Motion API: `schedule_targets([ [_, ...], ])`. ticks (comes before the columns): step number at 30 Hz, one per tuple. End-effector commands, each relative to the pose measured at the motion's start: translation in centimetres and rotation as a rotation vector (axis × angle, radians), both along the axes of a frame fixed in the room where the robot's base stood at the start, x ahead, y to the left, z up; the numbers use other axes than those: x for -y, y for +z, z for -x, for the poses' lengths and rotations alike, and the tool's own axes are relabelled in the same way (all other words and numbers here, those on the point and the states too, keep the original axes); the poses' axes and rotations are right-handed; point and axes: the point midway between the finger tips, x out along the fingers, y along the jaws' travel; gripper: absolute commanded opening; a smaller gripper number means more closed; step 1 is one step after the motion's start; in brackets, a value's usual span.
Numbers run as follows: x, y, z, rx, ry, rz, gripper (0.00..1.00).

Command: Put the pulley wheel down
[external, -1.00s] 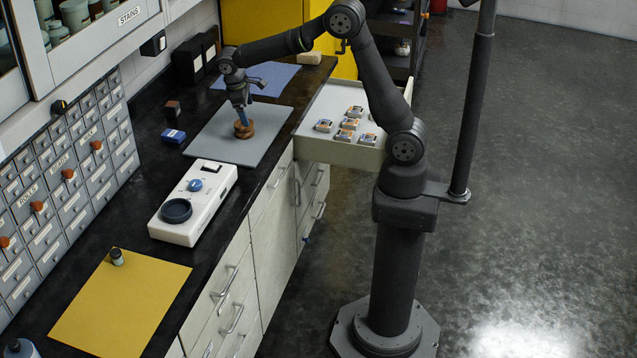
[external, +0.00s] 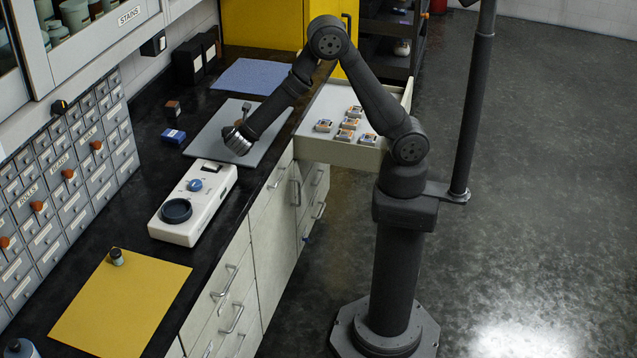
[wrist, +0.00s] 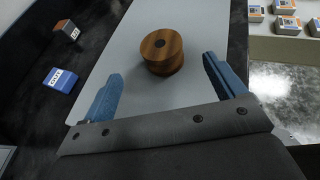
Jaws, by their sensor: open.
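The pulley wheel (wrist: 161,50) is a brown wooden disc with a dark centre hole. In the wrist view it sits flat on the grey mat (wrist: 200,20). My gripper (wrist: 162,68) is open, its two blue fingers apart on the near left and near right of the wheel, with a gap on both sides. Nothing is held.
A blue box (external: 173,135) and a small brown box (external: 173,107) stand left of the mat. A white scale (external: 193,203) lies nearer, then a yellow mat (external: 120,305). A blue mat (external: 255,76) lies behind. An open drawer (external: 340,155) at right holds several small boxes.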

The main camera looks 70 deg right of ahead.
Motion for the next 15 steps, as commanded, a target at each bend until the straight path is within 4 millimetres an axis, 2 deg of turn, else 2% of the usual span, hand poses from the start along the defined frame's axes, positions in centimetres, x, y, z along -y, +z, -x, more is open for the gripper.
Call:
schedule_targets([
  [1, 1.1, -0.5, -0.4, -0.002, -0.005, 0.0, 0.88],
  [6, 4.1, -1.9, -1.6, 0.0, -0.005, -0.001, 0.88],
  [10, 5.4, -2.4, -2.2, 0.0, -0.004, -0.001, 0.88],
  [15, 6.1, -2.8, -2.5, 0.0, -0.003, -0.002, 0.88],
])
